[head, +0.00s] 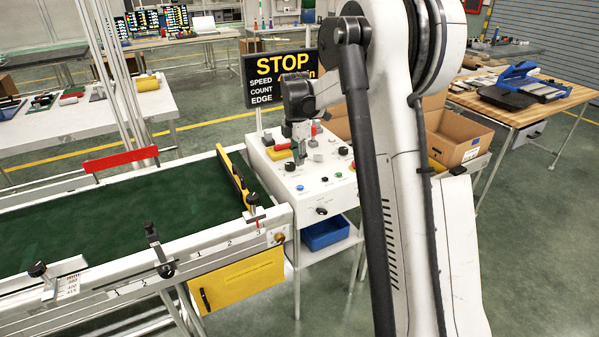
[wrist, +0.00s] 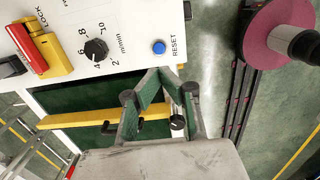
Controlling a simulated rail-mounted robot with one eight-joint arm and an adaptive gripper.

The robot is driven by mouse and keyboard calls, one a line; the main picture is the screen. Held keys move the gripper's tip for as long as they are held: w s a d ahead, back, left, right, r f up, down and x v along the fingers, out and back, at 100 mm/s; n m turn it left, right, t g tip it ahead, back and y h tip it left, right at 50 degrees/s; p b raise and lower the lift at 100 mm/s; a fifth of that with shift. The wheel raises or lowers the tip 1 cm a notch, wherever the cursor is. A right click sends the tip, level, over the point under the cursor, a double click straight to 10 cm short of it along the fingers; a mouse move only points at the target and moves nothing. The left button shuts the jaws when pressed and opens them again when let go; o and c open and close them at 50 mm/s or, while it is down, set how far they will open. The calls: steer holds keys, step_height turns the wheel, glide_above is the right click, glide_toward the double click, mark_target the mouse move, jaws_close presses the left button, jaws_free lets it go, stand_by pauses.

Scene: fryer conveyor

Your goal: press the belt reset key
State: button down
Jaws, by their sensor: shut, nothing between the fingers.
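The reset key is a round blue button (wrist: 158,47) on the white control panel (wrist: 125,15), with RESET printed beside it, in the wrist view. In the head view it appears to be the blue button (head: 300,188) near the panel's left front edge. My gripper (wrist: 164,73) is shut and empty, its fingertips just below the key in the wrist picture with a gap between them. In the head view my gripper (head: 302,158) points down over the control panel (head: 318,188), behind the key. The key is uncovered; the fingertips' height above the panel is hard to tell.
A black speed knob (wrist: 96,50) and a red-and-yellow lock switch (wrist: 42,45) sit beside the key. Other buttons cover the panel. The green conveyor belt (head: 120,208) with its yellow bar (head: 233,180) stands left. A STOP sign (head: 280,78) rises behind the panel.

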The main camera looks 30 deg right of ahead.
step_height(320, 180, up, 3)
steer(key=shift+r, duration=0.15)
steer(key=shift+s, duration=0.1)
stand_by(0.5)
steer(key=s, duration=2.5)
steer(key=shift+w+a, duration=0.1)
steer(key=shift+a, duration=0.05)
steer(key=s+a+r+m+t, duration=0.3)
steer(key=s+a+m, duration=0.2)
steer(key=a+m, duration=0.4)
steer(key=s+a+r+m+t, duration=0.3)
steer(key=s+a+m, duration=0.3)
steer(key=a+m, duration=0.3)
steer(key=shift+a+r+t+y, duration=0.3)
steer(key=shift+a+r+t, duration=0.1)
steer(key=shift+a+t, duration=0.15)
